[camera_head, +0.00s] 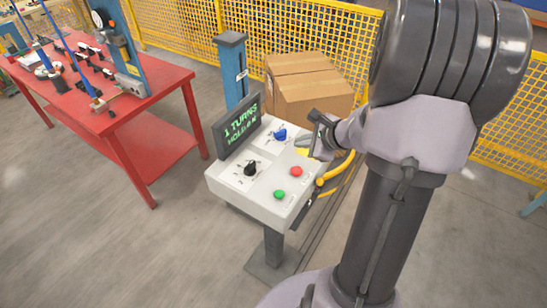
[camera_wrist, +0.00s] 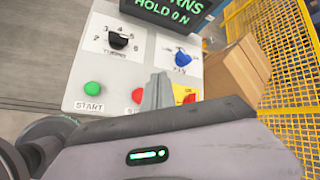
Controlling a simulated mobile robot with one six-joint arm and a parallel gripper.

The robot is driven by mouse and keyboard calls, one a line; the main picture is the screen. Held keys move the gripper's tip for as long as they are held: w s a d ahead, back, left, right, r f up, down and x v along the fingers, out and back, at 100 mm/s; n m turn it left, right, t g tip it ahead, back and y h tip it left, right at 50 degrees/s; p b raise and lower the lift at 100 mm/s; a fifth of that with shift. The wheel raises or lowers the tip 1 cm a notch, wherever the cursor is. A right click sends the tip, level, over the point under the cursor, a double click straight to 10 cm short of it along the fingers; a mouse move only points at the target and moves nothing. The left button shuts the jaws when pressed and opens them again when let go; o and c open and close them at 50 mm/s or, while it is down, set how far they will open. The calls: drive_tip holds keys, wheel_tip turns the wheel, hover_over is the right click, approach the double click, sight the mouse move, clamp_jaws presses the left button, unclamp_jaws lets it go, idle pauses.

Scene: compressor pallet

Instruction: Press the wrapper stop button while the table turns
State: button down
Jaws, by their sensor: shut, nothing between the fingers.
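The wrapper's control box (camera_head: 225,185) stands on a post, with a red button (camera_head: 296,171) near its front right and a green button (camera_head: 280,195) beside it. My gripper (camera_head: 316,148) is shut and empty at the box's right side, by the yellow plate (camera_head: 302,151). In the wrist view my gripper's tip (camera_wrist: 158,78) lies between the red button and the yellow plate (camera_wrist: 180,91). Contact cannot be told.
A black knob (camera_head: 250,168) and a blue knob (camera_head: 280,135) stand up from the panel. Cardboard boxes (camera_head: 312,95) and yellow fencing (camera_head: 320,35) are behind. A red table (camera_head: 150,85) stands left; the floor between is clear.

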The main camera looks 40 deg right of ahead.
drive_tip(key=b, duration=0.7)
hover_over(299, 172)
wheel_tip(299, 172, down, 8)
drive_tip(key=shift+r, duration=0.1)
drive_tip(key=shift+f+b, duration=0.35)
drive_tip(key=shift+f, duration=0.15)
idle(1.3)
drive_tip(key=shift+f+b, duration=0.45)
drive_tip(key=shift+b, duration=0.25)
drive_tip(key=shift+f+b, duration=0.5)
drive_tip(key=shift+b, duration=0.1)
idle(0.3)
drive_tip(key=shift+r, duration=0.1)
drive_tip(key=shift+r+p, duration=0.7)
drive_tip(key=shift+r, duration=0.15)
